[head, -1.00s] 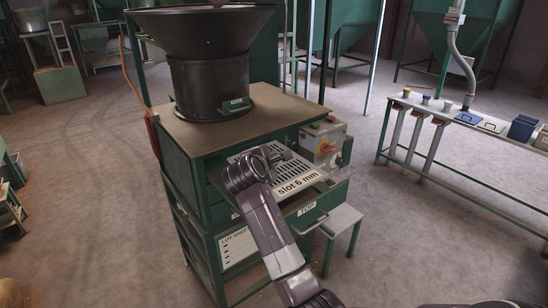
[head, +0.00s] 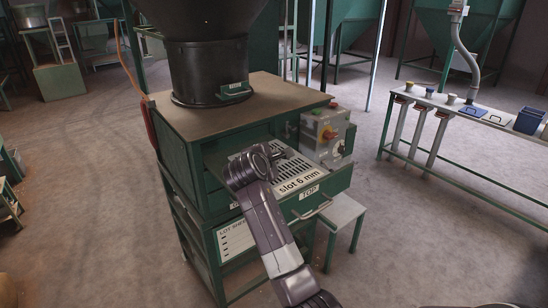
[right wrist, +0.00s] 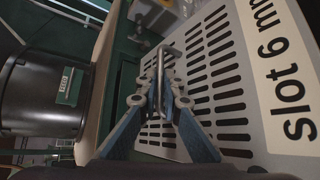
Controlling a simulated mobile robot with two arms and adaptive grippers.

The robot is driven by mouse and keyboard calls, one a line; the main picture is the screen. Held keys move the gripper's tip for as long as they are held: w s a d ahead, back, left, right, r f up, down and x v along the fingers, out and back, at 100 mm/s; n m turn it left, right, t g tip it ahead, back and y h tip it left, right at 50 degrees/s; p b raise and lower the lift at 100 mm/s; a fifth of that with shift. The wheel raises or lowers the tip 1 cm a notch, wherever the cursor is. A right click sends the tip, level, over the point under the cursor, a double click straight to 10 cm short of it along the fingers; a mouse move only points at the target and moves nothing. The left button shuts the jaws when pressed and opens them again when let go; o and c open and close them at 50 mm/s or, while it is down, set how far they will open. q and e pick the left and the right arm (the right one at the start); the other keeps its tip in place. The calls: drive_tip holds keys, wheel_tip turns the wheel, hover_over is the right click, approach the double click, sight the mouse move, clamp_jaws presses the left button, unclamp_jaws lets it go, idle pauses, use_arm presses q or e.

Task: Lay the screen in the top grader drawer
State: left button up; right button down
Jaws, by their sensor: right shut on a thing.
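The screen (head: 309,173) is a light grey slotted plate with a label reading "slot 6 mm". It lies over the pulled-out top drawer (head: 331,187), whose green front is marked "TOP". Its labelled end is close behind that front; I cannot tell whether it rests on the drawer floor. My right gripper (head: 281,152) is shut on the screen, at a bent wire handle. In the right wrist view the fingers (right wrist: 164,75) close on that handle (right wrist: 172,47) above the slots of the screen (right wrist: 222,75). My arm hides the screen's left part. My left gripper is not in view.
The grader cabinet (head: 240,108) carries a black hopper (head: 207,68) on top. A small stool (head: 345,211) is at the right. A bench (head: 455,110) stands farther right across open floor.

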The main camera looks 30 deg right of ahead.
drive_tip(key=shift+f, duration=0.45)
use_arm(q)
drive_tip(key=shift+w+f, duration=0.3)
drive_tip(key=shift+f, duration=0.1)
use_arm(e)
drive_tip(key=shift+f, duration=1.45)
drive_tip(key=c, duration=2)
unclamp_jaws()
drive_tip(key=shift+c, duration=0.2)
drive_tip(key=shift+f, duration=0.15)
drive_tip(key=v, duration=1.2)
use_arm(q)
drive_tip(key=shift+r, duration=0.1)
use_arm(e)
drive_tip(key=shift+r, duration=0.3)
